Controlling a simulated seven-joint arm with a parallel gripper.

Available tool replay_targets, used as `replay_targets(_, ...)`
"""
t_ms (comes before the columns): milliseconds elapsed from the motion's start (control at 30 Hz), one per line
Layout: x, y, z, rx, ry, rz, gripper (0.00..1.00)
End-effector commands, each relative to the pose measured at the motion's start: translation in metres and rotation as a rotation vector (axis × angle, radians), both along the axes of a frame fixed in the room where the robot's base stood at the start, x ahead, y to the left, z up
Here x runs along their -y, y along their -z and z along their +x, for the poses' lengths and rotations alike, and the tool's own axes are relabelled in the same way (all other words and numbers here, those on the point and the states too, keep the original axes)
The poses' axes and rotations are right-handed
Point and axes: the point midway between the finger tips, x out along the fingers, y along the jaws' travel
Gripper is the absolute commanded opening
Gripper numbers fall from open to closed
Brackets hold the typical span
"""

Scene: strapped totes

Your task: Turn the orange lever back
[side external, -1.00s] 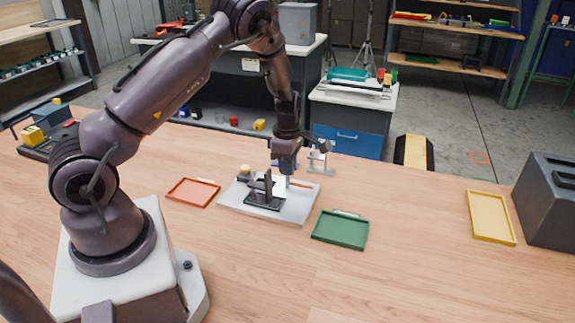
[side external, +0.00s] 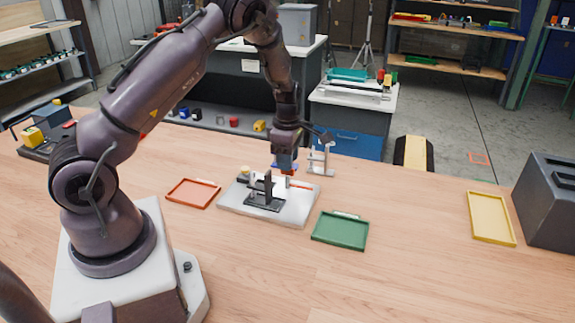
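A light grey base plate (side external: 290,215) lies on the wooden table with a black bracket (side external: 263,196) standing on it. A small orange-red piece (side external: 302,186) shows on the plate just right of the bracket; it looks like the end of the orange lever, but most of it is hidden or too small to make out. My gripper (side external: 287,168) points down above the back of the plate, close to the lever's left end. Something orange shows at its fingertips; I cannot tell whether they touch or hold the lever.
An orange tray (side external: 192,203) lies left of the plate, a green tray (side external: 341,243) to its front right. A yellow tray (side external: 491,230) and a dark grey box (side external: 548,218) are at the right. A small metal stand (side external: 320,160) is behind the plate. The table between the green and yellow trays is clear.

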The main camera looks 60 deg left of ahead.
Motion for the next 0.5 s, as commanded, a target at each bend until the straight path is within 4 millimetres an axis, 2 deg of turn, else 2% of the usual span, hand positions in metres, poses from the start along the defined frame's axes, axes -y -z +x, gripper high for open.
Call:
replay_targets(100, 0.0, -0.029, 0.001, 0.006, 0.002, 0.002, 0.36)
replay_targets(300, 0.0, -0.072, 0.001, 0.004, 0.001, 0.001, 0.36)
replay_targets(500, 0.0, -0.097, 0.0, 0.001, 0.0, 0.0, 0.36)
